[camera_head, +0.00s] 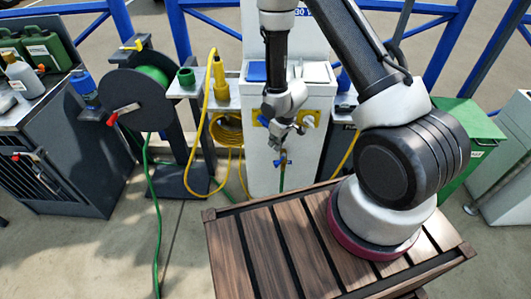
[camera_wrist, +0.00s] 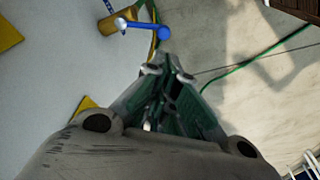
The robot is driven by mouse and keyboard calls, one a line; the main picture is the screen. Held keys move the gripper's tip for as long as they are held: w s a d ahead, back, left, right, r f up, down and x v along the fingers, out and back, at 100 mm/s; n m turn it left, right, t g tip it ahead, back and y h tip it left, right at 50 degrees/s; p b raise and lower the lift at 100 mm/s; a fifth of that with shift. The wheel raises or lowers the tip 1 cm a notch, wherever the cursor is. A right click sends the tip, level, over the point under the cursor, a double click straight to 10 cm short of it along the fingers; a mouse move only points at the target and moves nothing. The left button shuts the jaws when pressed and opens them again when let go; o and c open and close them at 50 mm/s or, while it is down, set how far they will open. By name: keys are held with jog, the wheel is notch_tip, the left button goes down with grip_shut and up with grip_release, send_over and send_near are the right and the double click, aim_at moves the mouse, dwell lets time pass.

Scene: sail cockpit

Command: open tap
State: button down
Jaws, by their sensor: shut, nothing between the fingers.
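The tap (camera_head: 281,162) is on the front of a white pedestal (camera_head: 262,178), low and near its right side, and is small in the head view. In the wrist view its blue lever (camera_wrist: 147,28) sticks out sideways from a metal fitting (camera_wrist: 121,24) and has a rounded end. My gripper (camera_head: 282,148) is in front of the pedestal, just above the tap. In the wrist view my gripper (camera_wrist: 167,68) is shut and empty, with its fingertips close to the lever's rounded end. I cannot tell if they touch.
A yellow hose (camera_head: 229,130) hangs left of the pedestal. A hose reel (camera_head: 128,105) with a green hose stands further left, by a dark cabinet (camera_head: 60,150). A green box (camera_head: 468,140) is at right. A slatted wooden surface (camera_head: 270,255) lies in front; floor between is free.

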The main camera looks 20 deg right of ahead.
aim_at(275, 163)
jog(key=w+a+f+t, duration=0.1)
jog(key=w+a+f, duration=0.4)
jog(key=f, duration=0.4)
jog(key=shift+y, duration=0.4)
jog(key=shift+s+d+r, duration=0.1)
jog(key=shift+s+d, duration=0.6)
jog(key=shift+d, duration=0.2)
jog(key=shift+s+d, duration=0.7)
jog(key=shift+d, duration=0.2)
jog(key=shift+s+d+n, duration=0.2)
jog(key=shift+s+n, duration=0.15)
jog(key=shift+n, duration=0.35)
jog(key=shift+s+d+n+g+y, duration=0.25)
jog(key=shift+s+n, duration=0.2)
jog(key=shift+n, duration=0.35)
jog(key=shift+s+d+n+g+y, duration=0.15)
jog(key=shift+s+d+n+y, duration=0.2)
jog(key=shift+n, duration=0.45)
jog(key=shift+s+d, duration=0.25)
jog(key=shift+s, duration=0.15)
